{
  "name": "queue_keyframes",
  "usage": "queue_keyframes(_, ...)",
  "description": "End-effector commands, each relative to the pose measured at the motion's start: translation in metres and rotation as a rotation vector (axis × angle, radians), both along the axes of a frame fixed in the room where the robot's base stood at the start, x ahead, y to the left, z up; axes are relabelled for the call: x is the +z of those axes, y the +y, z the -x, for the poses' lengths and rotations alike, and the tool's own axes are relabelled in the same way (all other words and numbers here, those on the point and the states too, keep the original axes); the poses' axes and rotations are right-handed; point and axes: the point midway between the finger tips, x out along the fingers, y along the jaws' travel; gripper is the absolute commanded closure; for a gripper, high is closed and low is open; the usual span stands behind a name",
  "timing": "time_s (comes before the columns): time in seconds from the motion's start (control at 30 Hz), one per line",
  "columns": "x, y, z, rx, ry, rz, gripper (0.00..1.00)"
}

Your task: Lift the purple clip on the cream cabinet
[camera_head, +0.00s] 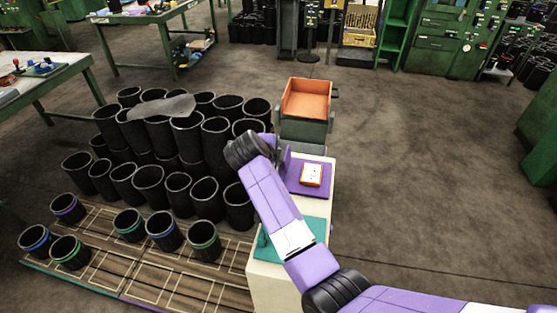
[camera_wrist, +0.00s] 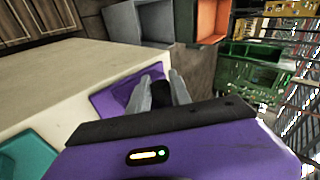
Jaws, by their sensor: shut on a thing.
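My gripper's two grey fingers (camera_wrist: 163,92) show in the wrist view, over the purple tray (camera_wrist: 112,100) at the edge of the cream cabinet (camera_wrist: 50,80). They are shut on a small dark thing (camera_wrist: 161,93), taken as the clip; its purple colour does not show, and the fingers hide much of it. I cannot tell whether it touches the tray. In the head view the cream cabinet (camera_head: 270,290) carries the purple tray (camera_head: 322,190), but my arm hides the fingertips and clip.
A white and orange box (camera_head: 311,175) sits on the purple tray. A teal tray (camera_head: 318,228) lies nearer on the cabinet. An orange-lined bin (camera_head: 307,100) stands behind. Black sleeves (camera_head: 150,185) crowd the left. The floor to the right is clear.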

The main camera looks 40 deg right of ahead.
Motion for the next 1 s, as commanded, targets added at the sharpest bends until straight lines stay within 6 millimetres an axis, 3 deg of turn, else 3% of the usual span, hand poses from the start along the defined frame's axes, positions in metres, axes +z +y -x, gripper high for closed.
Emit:
queue_keyframes(0.57, -0.0023, 0.0014, -0.0013, 0.004, 0.027, 0.019, 1.00)
queue_keyframes(0.6, -0.0023, 0.0014, -0.0014, 0.004, 0.027, 0.019, 0.70)
queue_keyframes(0.7, -0.0022, 0.0013, -0.0013, 0.003, 0.027, 0.019, 0.54)
queue_keyframes(1.0, -0.0012, 0.0015, -0.0009, 0.002, 0.025, 0.019, 0.54)
